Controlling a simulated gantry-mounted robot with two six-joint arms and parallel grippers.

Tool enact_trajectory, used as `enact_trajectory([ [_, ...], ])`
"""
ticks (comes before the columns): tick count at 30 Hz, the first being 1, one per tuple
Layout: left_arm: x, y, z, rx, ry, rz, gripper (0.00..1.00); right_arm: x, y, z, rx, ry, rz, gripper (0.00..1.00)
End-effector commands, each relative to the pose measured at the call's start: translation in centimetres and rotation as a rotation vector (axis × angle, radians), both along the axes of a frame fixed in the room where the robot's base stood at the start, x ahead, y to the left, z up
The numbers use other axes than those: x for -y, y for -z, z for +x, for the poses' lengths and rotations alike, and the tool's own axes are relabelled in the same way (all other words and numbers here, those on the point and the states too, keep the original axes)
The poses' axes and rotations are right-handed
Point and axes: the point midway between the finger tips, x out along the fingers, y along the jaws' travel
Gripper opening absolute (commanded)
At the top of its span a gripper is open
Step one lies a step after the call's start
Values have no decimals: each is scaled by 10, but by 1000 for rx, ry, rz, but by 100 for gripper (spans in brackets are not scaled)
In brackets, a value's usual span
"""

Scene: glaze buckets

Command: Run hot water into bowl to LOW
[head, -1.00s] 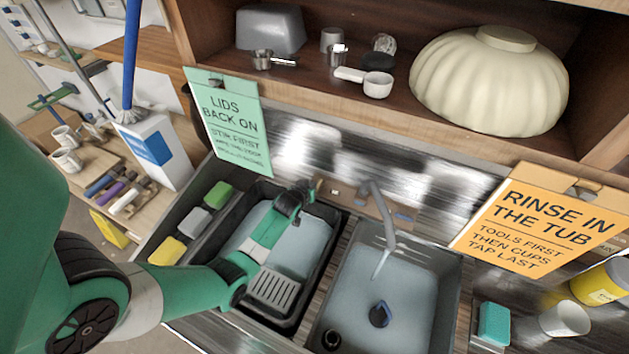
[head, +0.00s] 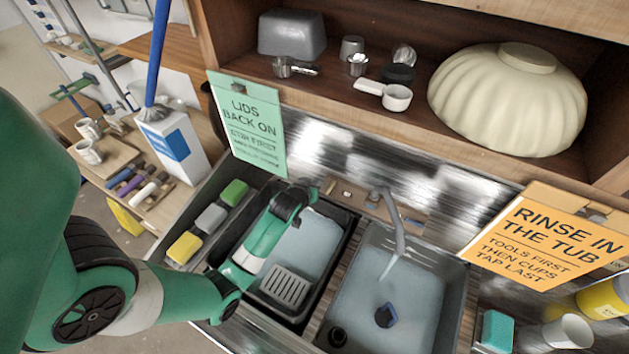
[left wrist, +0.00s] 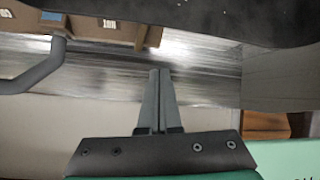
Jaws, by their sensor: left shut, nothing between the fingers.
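The grey tap spout (head: 399,232) curves over the right sink bowl (head: 458,312), and a thin stream (head: 389,268) runs from it into the bluish-grey water there. Behind the spout is a wooden tap panel (head: 412,213) with small fittings. My left gripper (head: 312,190) is above the back of the left black tub, left of the spout and apart from it. In the left wrist view its fingers (left wrist: 160,72) are shut and empty, facing the metal splashback. The panel (left wrist: 112,25) and spout (left wrist: 40,78) also show there. I see no LOW mark. My right gripper is not in view.
The left tub (head: 338,262) holds grey water and a slatted piece (head: 285,287). A dark blue thing (head: 386,316) is in the right bowl. A green sign (head: 248,122) and an orange sign (head: 545,238) flank the sinks. A shelf with a cream ribbed vessel (head: 507,100) is above.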

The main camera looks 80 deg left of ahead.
Motion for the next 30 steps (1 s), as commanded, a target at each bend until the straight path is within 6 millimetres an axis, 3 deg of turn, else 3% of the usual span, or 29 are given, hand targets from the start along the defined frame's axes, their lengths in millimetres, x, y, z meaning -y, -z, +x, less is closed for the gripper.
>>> enact_trajectory([
  [3,3,-3,-1,0,0,0,0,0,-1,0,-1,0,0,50],
  [7,1,-7,3,-23,10,-9,23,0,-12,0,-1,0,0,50],
  [11,-6,-19,19,-137,68,-57,46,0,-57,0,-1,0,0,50],
  [15,-8,-32,35,-324,179,-141,46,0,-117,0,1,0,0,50],
  [19,-1,-40,39,-465,281,-217,46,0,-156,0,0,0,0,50],
  [23,6,-41,37,-539,341,-262,46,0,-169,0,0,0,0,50],
  [30,8,-30,36,-557,356,-272,46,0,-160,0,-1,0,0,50],
])
